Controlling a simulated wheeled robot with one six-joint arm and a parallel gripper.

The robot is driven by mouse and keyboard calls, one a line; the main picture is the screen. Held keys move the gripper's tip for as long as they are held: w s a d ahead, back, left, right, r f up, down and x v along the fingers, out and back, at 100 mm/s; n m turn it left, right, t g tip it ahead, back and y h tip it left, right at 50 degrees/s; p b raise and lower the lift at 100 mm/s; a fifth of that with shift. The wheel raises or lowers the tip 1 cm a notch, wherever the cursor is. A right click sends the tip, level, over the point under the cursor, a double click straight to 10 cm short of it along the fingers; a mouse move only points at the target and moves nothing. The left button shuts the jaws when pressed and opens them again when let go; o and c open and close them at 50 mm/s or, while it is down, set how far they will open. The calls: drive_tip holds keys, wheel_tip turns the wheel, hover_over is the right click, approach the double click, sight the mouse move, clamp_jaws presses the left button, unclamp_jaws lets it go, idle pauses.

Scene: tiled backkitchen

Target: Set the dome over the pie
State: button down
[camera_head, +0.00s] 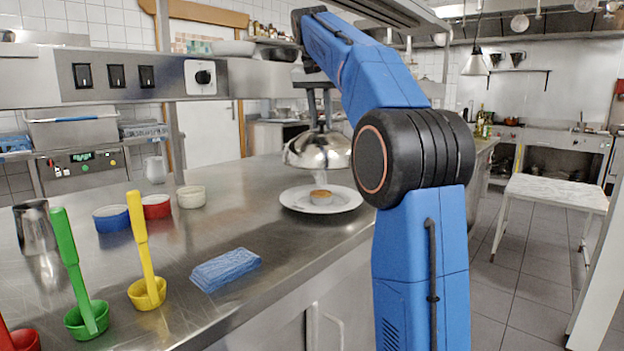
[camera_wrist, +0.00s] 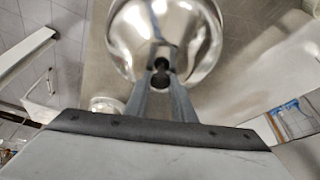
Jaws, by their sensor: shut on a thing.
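A shiny metal dome (camera_head: 318,152) hangs in the air above a white plate (camera_head: 292,199). A small round golden-brown pie (camera_head: 321,197) sits on the middle of the plate, uncovered. My gripper (camera_head: 320,124) points down and is shut on the knob at the top of the dome. The dome's rim is above the pie, with a visible gap between them. In the wrist view the dome (camera_wrist: 192,32) shows beyond the fingers of my gripper (camera_wrist: 160,80), which close on its dark knob. The dome hides the pie in the wrist view.
The plate is on a steel counter (camera_head: 255,215). To its left are a white bowl (camera_head: 191,197), a red bowl (camera_head: 156,206) and a blue bowl (camera_head: 111,218). A folded blue cloth (camera_head: 226,269) lies in front. Green and yellow ladles (camera_head: 150,292) stand at the front left.

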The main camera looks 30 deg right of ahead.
wheel_tip(320, 180, down, 9)
drive_tip(key=shift+f, duration=0.15)
idle(0.4)
drive_tip(key=shift+f, duration=0.6)
drive_tip(key=c, duration=1.5)
unclamp_jaws()
wheel_tip(320, 180, up, 12)
hover_over(319, 131)
drive_tip(key=s+a, duration=0.2)
drive_tip(key=shift+s+a+r, duration=0.1)
drive_tip(key=shift+s+r, duration=0.1)
